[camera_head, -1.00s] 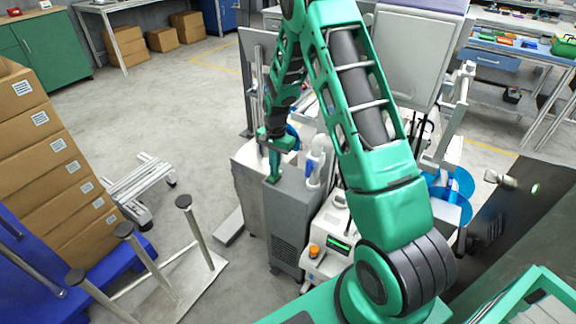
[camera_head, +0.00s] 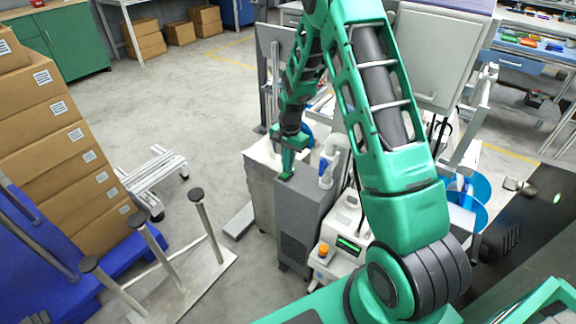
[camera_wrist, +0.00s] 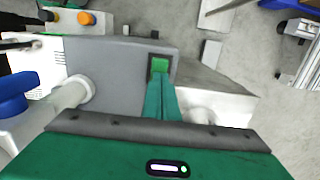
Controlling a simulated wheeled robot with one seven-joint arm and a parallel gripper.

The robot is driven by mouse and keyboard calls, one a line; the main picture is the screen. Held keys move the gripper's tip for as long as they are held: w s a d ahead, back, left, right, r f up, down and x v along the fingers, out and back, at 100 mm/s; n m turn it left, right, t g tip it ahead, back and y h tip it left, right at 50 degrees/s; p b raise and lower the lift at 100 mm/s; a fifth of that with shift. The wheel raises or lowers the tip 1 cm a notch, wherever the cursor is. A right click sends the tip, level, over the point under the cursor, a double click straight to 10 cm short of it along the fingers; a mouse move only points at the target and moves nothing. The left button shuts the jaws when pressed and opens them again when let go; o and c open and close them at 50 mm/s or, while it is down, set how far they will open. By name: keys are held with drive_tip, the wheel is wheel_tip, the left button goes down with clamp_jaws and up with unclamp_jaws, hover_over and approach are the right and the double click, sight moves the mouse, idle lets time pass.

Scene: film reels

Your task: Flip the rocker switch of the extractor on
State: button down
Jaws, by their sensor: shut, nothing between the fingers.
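The extractor (camera_head: 303,203) is a grey box with a vented front panel, standing left of my upper arm in the head view. Its grey top also shows in the wrist view (camera_wrist: 115,60). A green rocker switch (camera_wrist: 159,65) in a dark frame sits near one edge of that top. My gripper (camera_head: 287,176) points down at this top, and in the wrist view its shut, empty fingers (camera_wrist: 160,82) reach right up to the switch. I cannot tell whether they touch it. The fingertips partly cover the switch, so its tilt is unclear.
A white pipe with a blue part (camera_head: 328,165) rises from the extractor beside my gripper. A white device with an orange knob (camera_head: 323,249) stands close by. A stand with several posts (camera_head: 165,270) and stacked cartons (camera_head: 70,130) are at left.

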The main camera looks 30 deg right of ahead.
drive_tip(key=shift+s+a+f, duration=0.35)
drive_tip(key=shift+s+a, duration=0.15)
drive_tip(key=shift+a, duration=0.3)
wheel_tip(320, 180, up, 15)
drive_tip(key=w+d, duration=0.1)
drive_tip(key=d, duration=0.1)
drive_tip(key=shift+w+d+f, duration=0.15)
drive_tip(key=shift+w+f, duration=0.05)
drive_tip(key=shift+w, duration=0.05)
